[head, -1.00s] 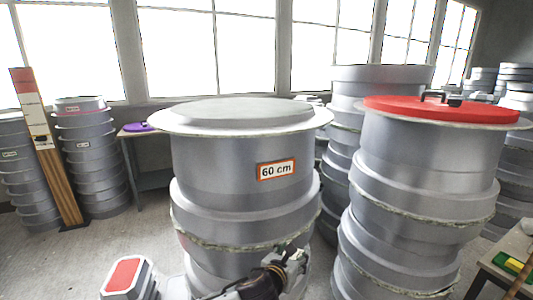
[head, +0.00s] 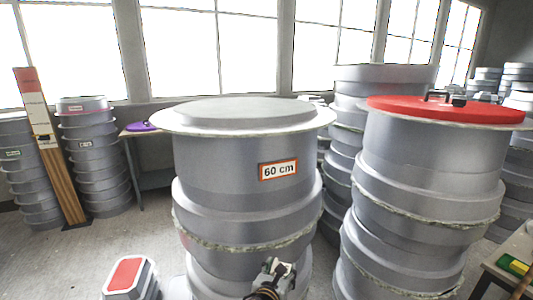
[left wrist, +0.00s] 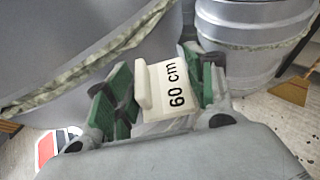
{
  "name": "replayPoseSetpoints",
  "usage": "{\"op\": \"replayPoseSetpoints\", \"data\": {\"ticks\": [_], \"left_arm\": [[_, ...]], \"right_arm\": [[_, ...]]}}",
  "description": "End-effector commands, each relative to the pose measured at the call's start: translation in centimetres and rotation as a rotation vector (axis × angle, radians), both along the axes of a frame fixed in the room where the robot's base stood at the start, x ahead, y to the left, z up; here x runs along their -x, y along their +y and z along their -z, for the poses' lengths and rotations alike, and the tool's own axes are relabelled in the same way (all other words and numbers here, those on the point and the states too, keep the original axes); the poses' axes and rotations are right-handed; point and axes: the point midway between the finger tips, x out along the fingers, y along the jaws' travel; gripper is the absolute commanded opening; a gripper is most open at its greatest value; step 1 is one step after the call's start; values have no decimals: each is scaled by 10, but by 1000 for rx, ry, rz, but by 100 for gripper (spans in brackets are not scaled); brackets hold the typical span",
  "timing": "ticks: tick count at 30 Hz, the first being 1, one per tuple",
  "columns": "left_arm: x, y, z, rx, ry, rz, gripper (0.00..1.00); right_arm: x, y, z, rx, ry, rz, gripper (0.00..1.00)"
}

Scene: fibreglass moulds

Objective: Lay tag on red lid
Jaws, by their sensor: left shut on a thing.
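The red lid (head: 400,105) lies on top of the tall grey mould stack at the right in the head view, with a dark handle on it. My left gripper (head: 276,267) is low in the middle of the head view, in front of the central grey stack and well below and left of the lid. In the left wrist view the left gripper (left wrist: 160,88) is shut on a cream tag (left wrist: 165,85) marked "60 cm", held between green finger pads. The tag is hard to make out in the head view. My right gripper is not in view.
The central grey mould stack (head: 240,155) has a bordered "60 cm" label (head: 278,170) and stands left of the red-lidded stack (head: 430,160). A small red-topped grey mould (head: 128,275) is at lower left. A table corner (head: 505,262) shows at lower right.

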Motion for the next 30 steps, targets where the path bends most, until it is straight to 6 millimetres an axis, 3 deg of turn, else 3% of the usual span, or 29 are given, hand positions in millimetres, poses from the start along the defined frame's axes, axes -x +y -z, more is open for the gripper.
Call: {"op": "replayPoseSetpoints", "data": {"ticks": [17, 30], "left_arm": [[14, 32, 39, 0, 4, -103, 32], [32, 67, 76, 0, 5, -204, 32]], "right_arm": [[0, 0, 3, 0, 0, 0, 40], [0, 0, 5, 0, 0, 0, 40]]}}
